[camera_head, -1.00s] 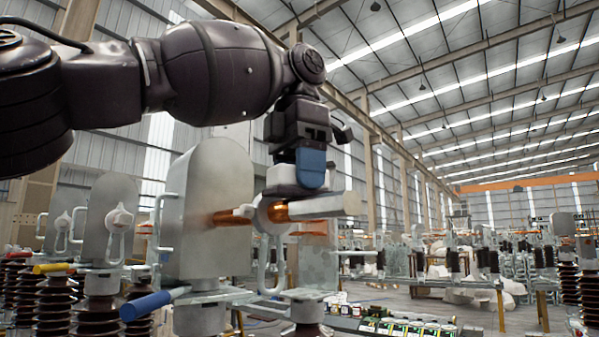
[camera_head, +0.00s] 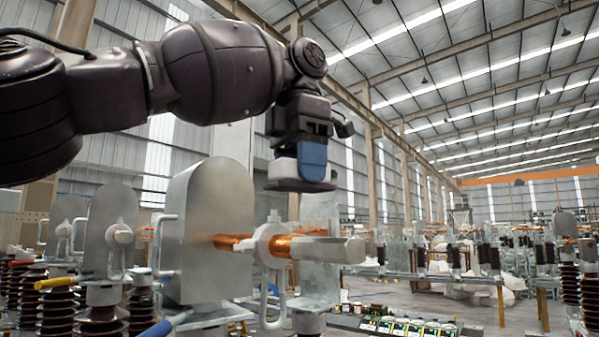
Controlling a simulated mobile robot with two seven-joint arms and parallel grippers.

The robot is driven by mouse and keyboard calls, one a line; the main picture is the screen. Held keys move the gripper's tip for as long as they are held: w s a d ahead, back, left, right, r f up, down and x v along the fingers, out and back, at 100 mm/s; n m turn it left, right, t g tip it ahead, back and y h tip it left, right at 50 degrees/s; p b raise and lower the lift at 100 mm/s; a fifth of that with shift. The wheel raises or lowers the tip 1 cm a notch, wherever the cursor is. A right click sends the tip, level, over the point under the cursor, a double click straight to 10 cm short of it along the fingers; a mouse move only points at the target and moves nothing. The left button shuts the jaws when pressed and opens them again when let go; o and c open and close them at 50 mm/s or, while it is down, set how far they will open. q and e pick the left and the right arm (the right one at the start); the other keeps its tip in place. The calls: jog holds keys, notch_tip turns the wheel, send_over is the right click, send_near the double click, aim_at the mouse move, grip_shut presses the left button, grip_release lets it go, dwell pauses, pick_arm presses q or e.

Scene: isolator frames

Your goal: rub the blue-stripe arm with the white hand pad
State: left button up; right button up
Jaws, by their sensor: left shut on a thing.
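The nearest isolator arm (camera_head: 318,248) is a copper rod with a pale ring around it and a grey block at its right end. It lies level in the middle of the view, and a blue handle (camera_head: 154,331) shows below it at the lower left edge. I see no blue stripe on the rod itself. My left gripper (camera_head: 312,165), with a blue finger, is shut on the white hand pad (camera_head: 283,170). The pad is level, its dark underside facing down, above the arm with a clear gap. The gripper hides part of the pad. My right gripper is out of view.
A tall grey rounded plate (camera_head: 207,225) stands at the left end of the arm. Further isolators with brown ribbed insulators (camera_head: 102,322) and a yellow handle (camera_head: 53,283) stand to the left. The space above and right of the pad is open.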

pick_arm(q)
jog(key=shift+r+p, duration=0.5)
jog(key=shift+r, duration=1)
jog(key=shift+f, duration=0.1)
